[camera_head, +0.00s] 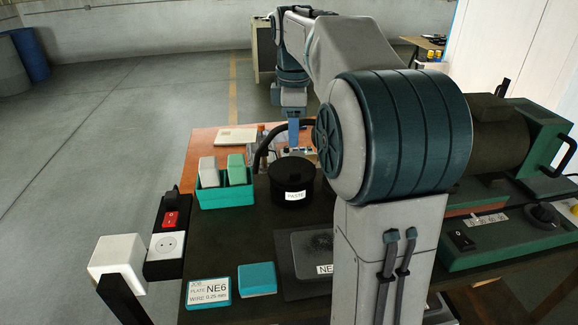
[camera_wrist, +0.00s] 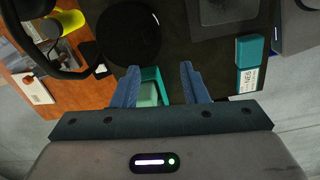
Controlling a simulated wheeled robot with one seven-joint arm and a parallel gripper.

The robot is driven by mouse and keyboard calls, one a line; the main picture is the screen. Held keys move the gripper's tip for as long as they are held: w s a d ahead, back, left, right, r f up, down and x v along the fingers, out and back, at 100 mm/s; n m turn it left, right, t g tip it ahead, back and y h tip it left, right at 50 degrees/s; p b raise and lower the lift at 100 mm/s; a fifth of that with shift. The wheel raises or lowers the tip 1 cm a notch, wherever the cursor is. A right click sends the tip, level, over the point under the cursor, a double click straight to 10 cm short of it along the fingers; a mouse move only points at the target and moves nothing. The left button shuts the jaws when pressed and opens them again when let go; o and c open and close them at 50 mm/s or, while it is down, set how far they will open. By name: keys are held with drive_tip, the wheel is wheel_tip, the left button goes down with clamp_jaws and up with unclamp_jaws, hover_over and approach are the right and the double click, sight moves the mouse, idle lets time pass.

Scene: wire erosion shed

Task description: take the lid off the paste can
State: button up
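The black paste can (camera_head: 293,195), with a white PASTE label, stands upright on the dark mat. In the wrist view the round lid (camera_wrist: 128,36) lies beyond my fingertips, a little left of centre. My gripper (camera_head: 293,142) is above and behind the can in the head view, apart from it. In the wrist view my gripper (camera_wrist: 160,67) has its two blue fingers spread wide, with nothing held between them. My arm hides part of the table to the can's right.
A teal box (camera_head: 213,198) with two blocks stands left of the can. A dark plate (camera_head: 305,253), teal block (camera_head: 257,280) and job card (camera_head: 208,292) lie in front. A black curved hose (camera_head: 262,147) runs behind the can. A switch block (camera_head: 170,220) is farther left.

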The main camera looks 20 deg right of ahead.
drive_tip(key=w+d+r+n, duration=0.1)
drive_tip(key=w+d+n, duration=0.1)
hover_over(295, 173)
drive_tip(key=f, duration=0.8)
drive_tip(key=shift+d+f, duration=0.1)
drive_tip(key=shift+d, duration=0.2)
drive_tip(key=shift+a+f, duration=0.15)
drive_tip(key=shift+f, duration=1.25)
drive_tip(key=shift+a+f, duration=0.1)
drive_tip(key=shift+f, duration=1.25)
clamp_jaws()
